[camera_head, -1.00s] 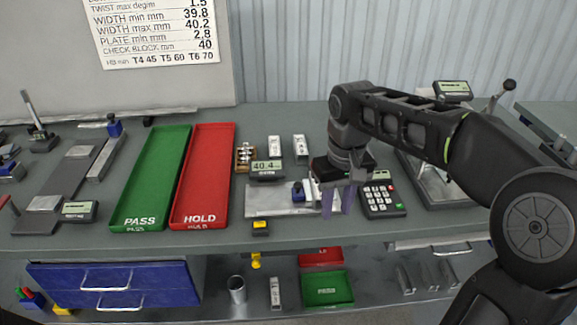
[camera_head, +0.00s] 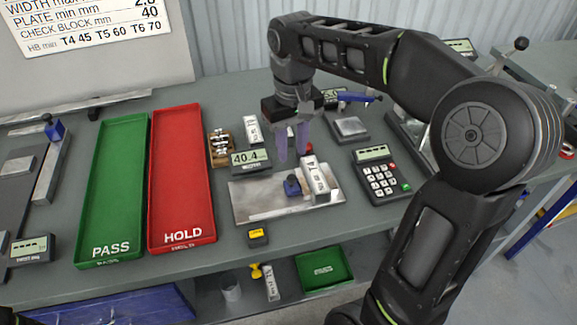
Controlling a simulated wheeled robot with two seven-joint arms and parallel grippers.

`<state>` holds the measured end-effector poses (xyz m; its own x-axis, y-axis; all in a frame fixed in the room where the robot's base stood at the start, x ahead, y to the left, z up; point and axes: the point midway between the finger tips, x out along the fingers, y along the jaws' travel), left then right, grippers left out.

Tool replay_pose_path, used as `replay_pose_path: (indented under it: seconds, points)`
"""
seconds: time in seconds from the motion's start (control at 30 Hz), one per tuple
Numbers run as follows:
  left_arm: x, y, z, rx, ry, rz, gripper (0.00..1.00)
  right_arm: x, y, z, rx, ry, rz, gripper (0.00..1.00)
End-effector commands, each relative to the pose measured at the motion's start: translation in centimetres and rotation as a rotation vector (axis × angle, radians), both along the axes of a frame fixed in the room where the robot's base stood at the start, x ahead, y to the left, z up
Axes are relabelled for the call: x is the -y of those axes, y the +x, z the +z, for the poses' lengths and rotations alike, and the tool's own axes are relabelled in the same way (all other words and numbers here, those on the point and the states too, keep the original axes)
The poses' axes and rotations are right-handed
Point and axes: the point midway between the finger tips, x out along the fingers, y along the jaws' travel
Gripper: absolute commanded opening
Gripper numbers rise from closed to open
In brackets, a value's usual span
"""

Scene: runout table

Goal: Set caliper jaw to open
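The caliper has a flat metal plate (camera_head: 262,203), a small blue jaw block (camera_head: 292,186) and a display (camera_head: 250,159) reading 40.4. A pale profile piece (camera_head: 315,178) lies across the right part of the plate, beside the blue block. I cannot tell whether they touch. My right gripper (camera_head: 291,153) points down just behind the plate, right of the display. Its two purple fingers are apart with nothing visible between them. A small red part (camera_head: 308,149) shows beside the right finger.
A green PASS tray (camera_head: 111,190) and a red HOLD tray (camera_head: 182,175) stand to the left. A keypad (camera_head: 381,173) and a small metal-topped device (camera_head: 348,128) stand to the right. A yellow-labelled box (camera_head: 257,236) sits at the front edge. A shelf lies below.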

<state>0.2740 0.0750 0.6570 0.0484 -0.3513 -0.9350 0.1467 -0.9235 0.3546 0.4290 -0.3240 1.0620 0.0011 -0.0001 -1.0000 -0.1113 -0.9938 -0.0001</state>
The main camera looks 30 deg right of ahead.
Motion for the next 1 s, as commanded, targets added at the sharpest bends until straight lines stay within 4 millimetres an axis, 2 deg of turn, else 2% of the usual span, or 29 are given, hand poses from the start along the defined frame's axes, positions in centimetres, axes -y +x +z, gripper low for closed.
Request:
replay_pose_path:
  seconds: [0.27, 0.6, 0.7, 1.0]
  points:
    - [0.0, 0.0, 0.1, 0.000, 0.000, 0.000, 0.43, 0.0, 0.0, -1.5, -0.003, 0.000, 0.000, 0.30]
    - [0.0, 0.0, 0.6, -0.002, 0.002, 0.001, 0.43, 0.0, 0.0, -6.5, -0.003, 0.000, 0.000, 0.30]
    - [0.0, 0.0, 0.7, -0.002, 0.002, 0.002, 0.43, 0.0, 0.0, -7.4, -0.002, 0.000, 0.000, 0.30]
    - [0.0, -0.1, 0.6, -0.002, 0.002, 0.002, 0.43, 0.0, 0.0, -7.8, 0.000, 0.000, 0.000, 0.30]
